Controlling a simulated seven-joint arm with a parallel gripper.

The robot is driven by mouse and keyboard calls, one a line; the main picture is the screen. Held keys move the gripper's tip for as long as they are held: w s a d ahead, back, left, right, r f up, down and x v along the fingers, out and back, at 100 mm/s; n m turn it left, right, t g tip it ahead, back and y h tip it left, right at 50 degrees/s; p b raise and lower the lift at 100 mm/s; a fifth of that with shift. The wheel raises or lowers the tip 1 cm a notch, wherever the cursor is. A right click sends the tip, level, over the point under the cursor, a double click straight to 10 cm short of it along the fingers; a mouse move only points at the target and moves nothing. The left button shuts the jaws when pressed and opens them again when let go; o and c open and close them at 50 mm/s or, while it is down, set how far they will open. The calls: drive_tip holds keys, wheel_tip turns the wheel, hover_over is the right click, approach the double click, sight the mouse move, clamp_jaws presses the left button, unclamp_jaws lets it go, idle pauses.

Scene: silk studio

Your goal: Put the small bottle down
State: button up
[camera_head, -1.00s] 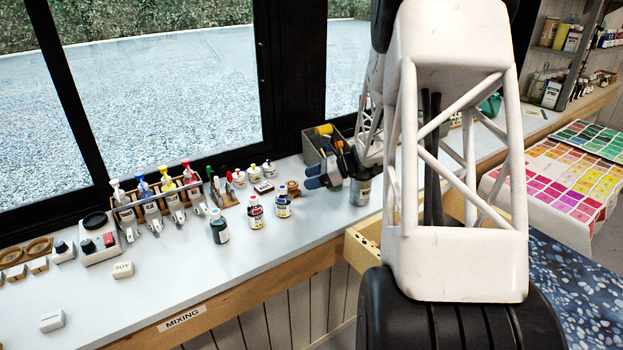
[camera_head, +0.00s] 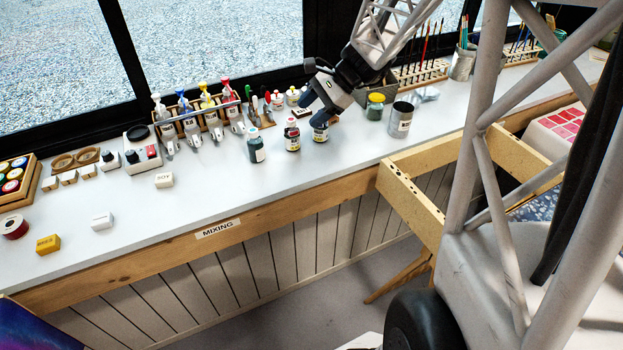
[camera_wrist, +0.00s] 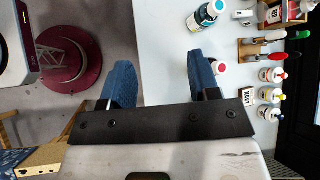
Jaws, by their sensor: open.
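A teal-capped bottle (camera_wrist: 207,14) lies beyond the right finger there, and a red cap (camera_wrist: 219,68) shows beside that finger. No bottle is held.
The white counter (camera_head: 225,190) is clear towards its front edge. A rack of coloured pump bottles (camera_head: 198,118) stands behind. A jar (camera_head: 375,107) and a metal can (camera_head: 401,120) stand right of the gripper. A wooden frame (camera_head: 410,185) juts from the front edge.

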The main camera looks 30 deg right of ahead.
drive_tip(key=s+a+r+n+h, duration=0.1)
drive_tip(key=s+a+n+h, duration=0.2)
drive_tip(key=s, duration=0.5)
drive_tip(key=s+a+r+n+h, duration=0.2)
drive_tip(key=s+a+n+h, duration=0.1)
drive_tip(key=s+a+n, duration=0.2)
drive_tip(key=s+a+r+n+h, duration=0.2)
drive_tip(key=s+a+n, duration=0.3)
drive_tip(key=s, duration=0.8)
drive_tip(key=n, duration=0.3)
drive_tip(key=shift+s+r+h, duration=0.15)
drive_tip(key=shift+r+h, duration=0.1)
drive_tip(key=shift+h, duration=0.15)
